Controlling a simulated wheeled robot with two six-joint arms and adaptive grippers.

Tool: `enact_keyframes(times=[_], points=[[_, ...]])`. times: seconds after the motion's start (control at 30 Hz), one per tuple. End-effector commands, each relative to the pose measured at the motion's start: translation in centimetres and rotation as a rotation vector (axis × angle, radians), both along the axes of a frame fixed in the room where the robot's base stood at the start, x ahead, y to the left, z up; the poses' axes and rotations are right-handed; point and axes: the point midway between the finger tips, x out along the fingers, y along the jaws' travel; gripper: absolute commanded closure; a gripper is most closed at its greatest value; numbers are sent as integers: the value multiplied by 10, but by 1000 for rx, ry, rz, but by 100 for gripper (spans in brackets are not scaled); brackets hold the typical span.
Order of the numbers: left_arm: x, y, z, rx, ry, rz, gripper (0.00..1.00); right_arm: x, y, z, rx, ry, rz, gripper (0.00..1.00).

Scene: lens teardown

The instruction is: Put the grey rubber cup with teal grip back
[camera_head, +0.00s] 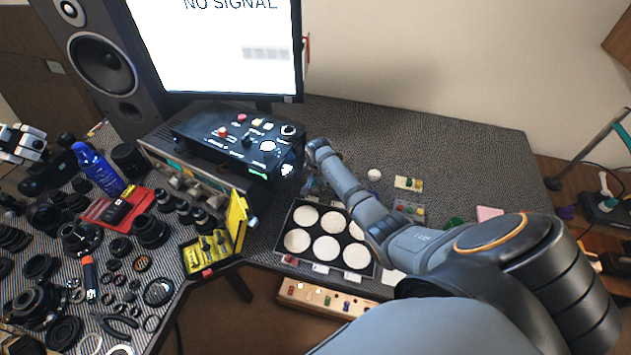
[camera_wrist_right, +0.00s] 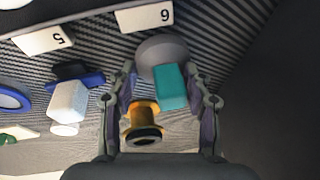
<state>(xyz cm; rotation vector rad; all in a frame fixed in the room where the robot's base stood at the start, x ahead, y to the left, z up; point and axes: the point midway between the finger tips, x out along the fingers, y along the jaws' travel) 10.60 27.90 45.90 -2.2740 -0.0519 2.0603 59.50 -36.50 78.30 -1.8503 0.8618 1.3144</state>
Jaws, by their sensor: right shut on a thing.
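The grey rubber cup (camera_wrist_right: 162,50) with its teal grip (camera_wrist_right: 171,87) shows in the right wrist view. The teal grip lies between the fingertips of my right gripper (camera_wrist_right: 166,100), which is shut on it. The round grey cup part is beyond the grip, close to a white label marked 6 (camera_wrist_right: 144,16). In the head view my right gripper (camera_head: 313,184) is small and partly hidden, between the control box and the tray of white discs. The cup cannot be made out clearly there.
An orange spool-shaped piece (camera_wrist_right: 144,121) and a white block (camera_wrist_right: 67,101) on a blue piece are near the fingers. The black tray (camera_head: 285,262) holds several white discs. A wooden rack (camera_head: 325,297) stands before it. The black control box (camera_head: 240,145) is at left.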

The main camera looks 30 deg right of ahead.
Motion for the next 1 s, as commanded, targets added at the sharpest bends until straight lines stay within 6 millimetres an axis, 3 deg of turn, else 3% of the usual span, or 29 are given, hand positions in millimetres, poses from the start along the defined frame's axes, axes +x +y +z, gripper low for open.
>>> enact_keyframes(times=[0.27,0.3,0.47,0.83,1.0], points=[[0,0,0,0,0,0,60,0,0,-1,-1,-1,0,89],[0,0,-1,0,0,0,60,0,-1,-2,-1,0,0,50],[0,0,0,0,0,0,60,0,-1,-2,-1,0,0,28],[0,0,1,0,-1,0,60,0,-1,3,-2,-1,0,26],[0,0,8,0,-1,0,60,-8,3,32,-3,-3,2,26]])
